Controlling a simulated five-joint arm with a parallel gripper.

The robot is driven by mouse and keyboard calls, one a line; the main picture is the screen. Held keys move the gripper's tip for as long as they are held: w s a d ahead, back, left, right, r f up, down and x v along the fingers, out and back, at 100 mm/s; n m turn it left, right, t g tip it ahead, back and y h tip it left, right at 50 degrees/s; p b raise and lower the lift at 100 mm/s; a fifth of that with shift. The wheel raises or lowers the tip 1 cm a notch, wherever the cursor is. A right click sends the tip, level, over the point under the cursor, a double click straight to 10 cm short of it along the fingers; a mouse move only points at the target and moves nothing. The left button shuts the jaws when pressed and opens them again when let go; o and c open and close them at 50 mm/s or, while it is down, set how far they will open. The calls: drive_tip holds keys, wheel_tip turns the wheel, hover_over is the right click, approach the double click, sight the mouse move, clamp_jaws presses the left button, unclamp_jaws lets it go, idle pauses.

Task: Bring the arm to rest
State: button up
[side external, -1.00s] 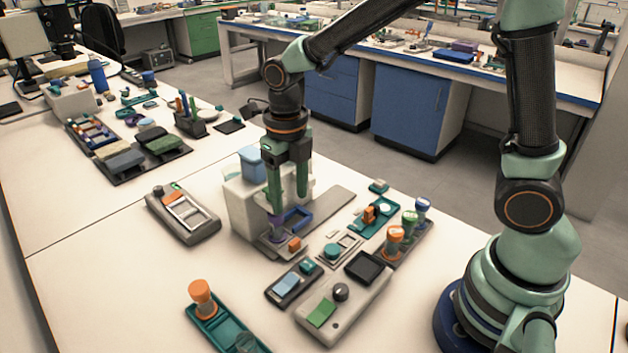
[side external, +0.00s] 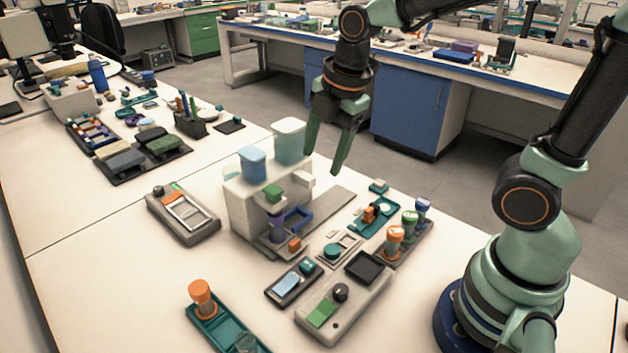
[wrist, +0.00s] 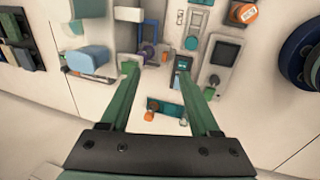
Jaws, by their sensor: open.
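My gripper (side external: 325,150) is raised in the air above the bench, to the right of a white box-shaped instrument (side external: 240,208). Its two green fingers are apart, with nothing between them. In the wrist view my gripper (wrist: 166,82) also shows spread fingers over the bench devices. The white instrument carries a light blue cup (side external: 252,166) and a pale green cup (side external: 289,142) on top. A purple part with a green cap (side external: 274,193) stands at its front.
A grey device (side external: 183,215) lies at left. The air around my gripper is clear.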

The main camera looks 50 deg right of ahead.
drive_tip(key=s+d+r+m+t, duration=0.2)
drive_tip(key=s+d+r+m, duration=0.1)
drive_tip(key=m, duration=1.5)
drive_tip(key=shift+s+d+r+t, duration=0.2)
drive_tip(key=shift+s+d+t, duration=0.25)
drive_tip(key=shift+s, duration=0.5)
